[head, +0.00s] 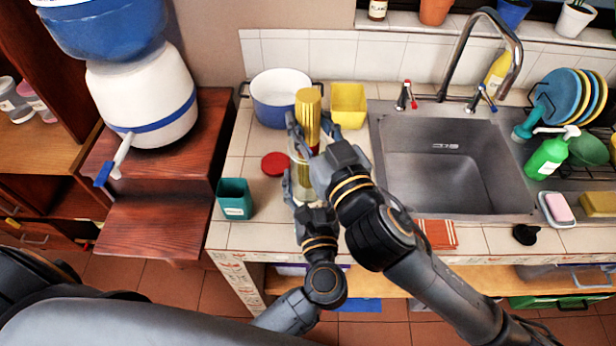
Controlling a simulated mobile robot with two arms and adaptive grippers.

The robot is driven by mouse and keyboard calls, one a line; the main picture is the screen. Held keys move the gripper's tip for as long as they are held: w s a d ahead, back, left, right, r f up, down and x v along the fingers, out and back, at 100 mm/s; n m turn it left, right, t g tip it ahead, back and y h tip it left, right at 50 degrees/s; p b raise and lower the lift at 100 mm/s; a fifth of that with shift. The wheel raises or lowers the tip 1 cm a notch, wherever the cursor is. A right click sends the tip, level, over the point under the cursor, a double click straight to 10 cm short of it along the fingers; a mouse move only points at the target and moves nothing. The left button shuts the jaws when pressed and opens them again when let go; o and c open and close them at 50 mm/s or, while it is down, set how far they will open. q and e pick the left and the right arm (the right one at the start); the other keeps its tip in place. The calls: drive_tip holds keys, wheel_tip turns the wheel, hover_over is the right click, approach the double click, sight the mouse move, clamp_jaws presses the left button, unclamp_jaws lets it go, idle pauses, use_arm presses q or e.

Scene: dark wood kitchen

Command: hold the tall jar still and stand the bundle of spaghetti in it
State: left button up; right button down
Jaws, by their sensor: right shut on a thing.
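The bundle of spaghetti (308,112) is a yellow, upright bunch above the counter, left of the sink. My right gripper (312,133) is shut on it, with a finger on either side. The tall jar (299,176) is clear glass and stands on the counter just below the bundle, largely hidden by both hands. My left gripper (297,187) is at the jar, one finger along its left side; its other finger is hidden, so I cannot tell whether it grips. Yellow shows at the jar's mouth, but I cannot tell how far the bundle's lower end is inside.
A red lid (275,164) lies left of the jar. A blue-white pot (281,98) and yellow container (348,106) stand behind. A teal container (235,199) is at the counter's left edge. The sink (445,165) is right; an orange cloth (437,234) lies at its front.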

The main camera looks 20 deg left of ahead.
drive_tip(key=c, duration=0.8)
unclamp_jaws()
drive_tip(key=shift+c, duration=0.2)
drive_tip(key=shift+f, duration=0.1)
drive_tip(key=v, duration=1.2)
use_arm(q)
drive_tip(key=o, duration=1.3)
drive_tip(key=shift+s, duration=0.1)
drive_tip(key=v, duration=1.1)
drive_tip(key=shift+s+d, duration=0.25)
drive_tip(key=shift+s, duration=0.1)
